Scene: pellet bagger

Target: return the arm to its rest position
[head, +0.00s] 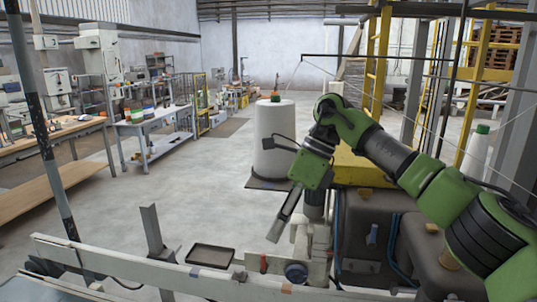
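My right arm (365,135), green with dark joints, comes in from the right edge and bends down at the wrist. My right gripper (277,232) hangs from it, pointing down and left, above the grey bench fixture. Its fingers overlap as one narrow grey shape, so I cannot tell whether they are open or shut. No object shows at its tip. My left arm and gripper are not in view.
A white rail (120,262) crosses the front. A dark shallow tray (211,255) lies behind it. A large white cylinder (273,140) stands behind the gripper. Dark bulky housings (372,225) lie below the arm. Workbenches (150,125) line the left; the middle floor is clear.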

